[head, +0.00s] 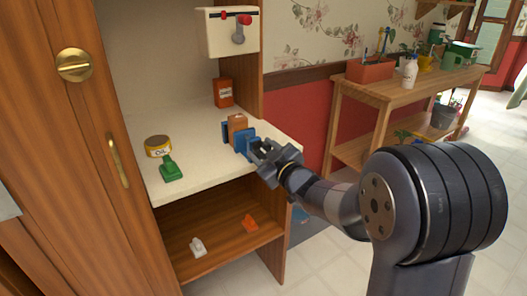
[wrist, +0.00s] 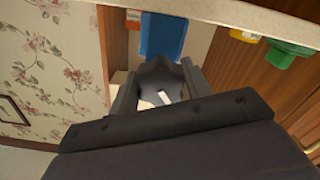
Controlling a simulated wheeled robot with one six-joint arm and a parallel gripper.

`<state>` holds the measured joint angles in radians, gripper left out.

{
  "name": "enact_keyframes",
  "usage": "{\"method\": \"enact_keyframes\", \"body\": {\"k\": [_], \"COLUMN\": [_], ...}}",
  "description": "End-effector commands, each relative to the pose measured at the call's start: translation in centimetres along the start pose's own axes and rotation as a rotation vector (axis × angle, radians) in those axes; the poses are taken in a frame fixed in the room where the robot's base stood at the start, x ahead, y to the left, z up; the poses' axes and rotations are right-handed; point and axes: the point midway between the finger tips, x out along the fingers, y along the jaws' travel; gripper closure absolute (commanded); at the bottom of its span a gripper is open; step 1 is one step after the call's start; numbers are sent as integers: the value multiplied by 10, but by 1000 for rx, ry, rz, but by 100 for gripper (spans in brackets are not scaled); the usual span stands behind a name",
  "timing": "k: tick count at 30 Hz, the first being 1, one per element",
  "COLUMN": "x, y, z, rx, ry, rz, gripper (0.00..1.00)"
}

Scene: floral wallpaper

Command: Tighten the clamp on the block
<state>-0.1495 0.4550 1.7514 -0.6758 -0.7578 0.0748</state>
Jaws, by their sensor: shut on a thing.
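The blue clamp (head: 243,138) stands on the pale shelf top near its right front edge, and also shows in the wrist view (wrist: 162,35). A brown block (head: 237,122) sits between its blue jaws; whether both jaws touch it, I cannot tell. My gripper (head: 264,152) is at the clamp's near right side. In the wrist view its two fingers (wrist: 156,78) are around a dark grey piece (wrist: 160,75), seemingly the clamp's knob, just in front of the blue jaw. The gripper is shut on this piece and hides part of the clamp.
On the shelf top (head: 190,136) are a yellow oil can (head: 158,146), a green object (head: 170,170) and a red box (head: 223,92). A white box with a lever (head: 229,32) hangs above. The lower shelf (head: 225,244) holds small white and orange objects. A wooden workbench (head: 390,92) stands right.

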Motion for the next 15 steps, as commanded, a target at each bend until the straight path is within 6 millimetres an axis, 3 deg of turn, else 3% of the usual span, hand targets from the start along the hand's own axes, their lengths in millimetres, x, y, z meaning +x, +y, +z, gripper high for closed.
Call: {"method": "enact_keyframes", "body": {"k": [2,3,10,15], "x": [0,0,0,0], "y": [0,0,0,0], "z": [0,0,0,0], "rx": [0,0,-1,-1], "ry": [-1,-1,-1,0], "rz": [0,-1,0,0], "gripper": [77,53,34,32]}}
